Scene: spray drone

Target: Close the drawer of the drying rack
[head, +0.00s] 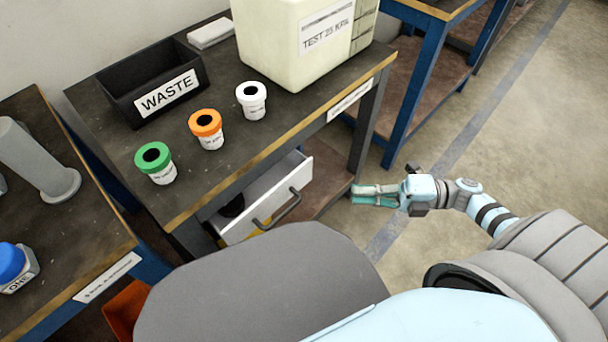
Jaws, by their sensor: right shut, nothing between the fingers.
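A white drawer (268,204) under the tabletop of the dark bench stands pulled out, with its front panel facing me. A dark bar handle (277,208) is fixed across its front, and a dark item (232,207) lies inside. My right gripper (375,195) is to the right of the drawer, beyond the bench leg and apart from the handle. It is shut and empty, its fingers pointing left. The lower part of the drawer front is partly hidden behind my own body. My left gripper is not in view.
The bench (228,170) carries a black WASTE bin (153,90), green-, orange- and white-topped jars (206,129) and a large pale tank (292,45). A second bench (70,250) stands at left. Open floor (500,130) lies to the right.

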